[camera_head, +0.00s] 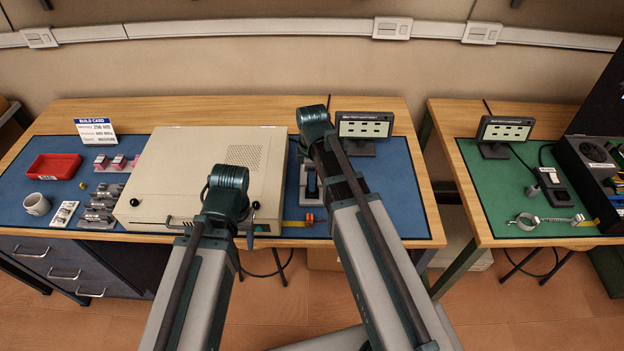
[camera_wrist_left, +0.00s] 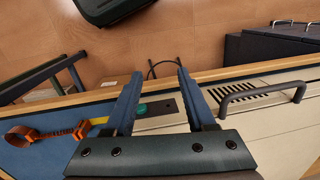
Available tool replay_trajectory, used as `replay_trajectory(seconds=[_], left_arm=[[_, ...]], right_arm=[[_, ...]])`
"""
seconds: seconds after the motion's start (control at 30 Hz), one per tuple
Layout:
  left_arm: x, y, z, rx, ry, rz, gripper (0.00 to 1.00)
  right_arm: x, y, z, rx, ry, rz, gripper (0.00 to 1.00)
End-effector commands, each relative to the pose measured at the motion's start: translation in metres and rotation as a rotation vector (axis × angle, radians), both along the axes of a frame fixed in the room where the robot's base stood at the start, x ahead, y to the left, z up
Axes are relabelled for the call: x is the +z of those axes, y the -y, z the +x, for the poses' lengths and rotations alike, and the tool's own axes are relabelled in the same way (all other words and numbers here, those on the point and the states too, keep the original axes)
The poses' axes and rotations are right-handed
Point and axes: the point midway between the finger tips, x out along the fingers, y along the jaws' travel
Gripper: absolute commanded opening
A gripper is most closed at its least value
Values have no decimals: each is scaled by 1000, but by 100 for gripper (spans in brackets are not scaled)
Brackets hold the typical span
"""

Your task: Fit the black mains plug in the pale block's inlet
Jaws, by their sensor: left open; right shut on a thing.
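My left gripper (camera_head: 246,228) is at the front right corner of a large beige case. In the left wrist view its two fingers (camera_wrist_left: 157,84) are apart, with nothing gripped. Between them, lower down, lies a dark strip with a green patch (camera_wrist_left: 158,108). My right arm's wrist shows in the head view, but its gripper is hidden behind it. A pale block (camera_head: 304,186) with a dark middle stands on the blue mat, partly covered by my right arm. I cannot make out the black mains plug or the block's inlet.
The beige case (camera_head: 175,175) has a black front handle (camera_wrist_left: 265,90). An orange clamp (camera_wrist_left: 45,133) lies on the blue mat (camera_head: 395,210). A small display (camera_head: 364,126) stands behind. A red tray (camera_head: 53,167) and mug (camera_head: 36,204) are left. A green-matted bench (camera_head: 485,215) is right, across a gap.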

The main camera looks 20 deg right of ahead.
Motion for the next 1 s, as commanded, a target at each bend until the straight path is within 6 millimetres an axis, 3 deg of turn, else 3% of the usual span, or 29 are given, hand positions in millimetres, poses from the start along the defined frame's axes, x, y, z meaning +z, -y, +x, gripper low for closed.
replay_trajectory(seconds=[1.0], left_arm=[[-9,0,0,0,0,0,56]], right_arm=[[-9,0,0,0,0,0,0]])
